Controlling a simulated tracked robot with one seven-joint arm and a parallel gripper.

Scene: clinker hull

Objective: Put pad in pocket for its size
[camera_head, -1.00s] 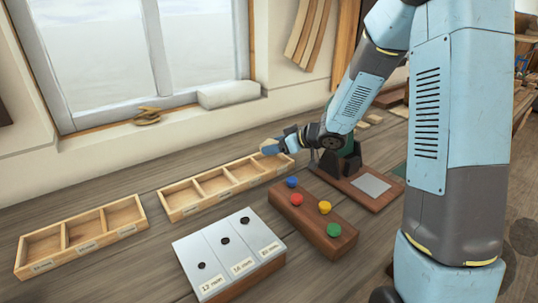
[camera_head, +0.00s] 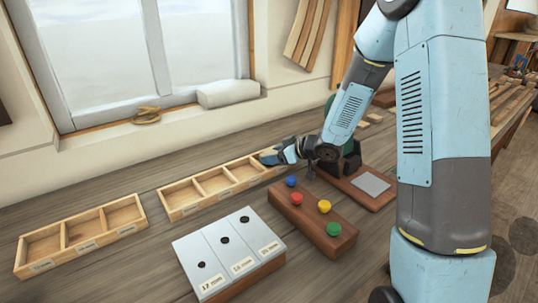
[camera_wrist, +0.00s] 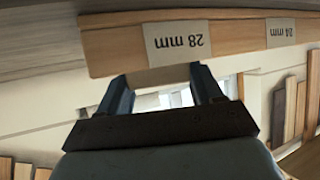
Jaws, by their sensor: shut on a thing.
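My gripper (camera_head: 268,157) is at the right-end pocket of the middle wooden tray (camera_head: 192,212), low at its rim. The wrist view shows my two fingers (camera_wrist: 163,88) apart, their tips close to the tray front (camera_wrist: 115,52). An upside-down "28 mm" label (camera_wrist: 178,42) is just above the fingertips in that picture, and a "24 mm" label (camera_wrist: 281,32) is to its right.
A second three-pocket tray (camera_head: 66,257) lies left, looking empty. In front are a gauge block (camera_head: 213,258) with dark round spots and a wooden block (camera_head: 296,215) with coloured knobs. A dark device with a grey plate (camera_head: 371,184) stands right of the tray.

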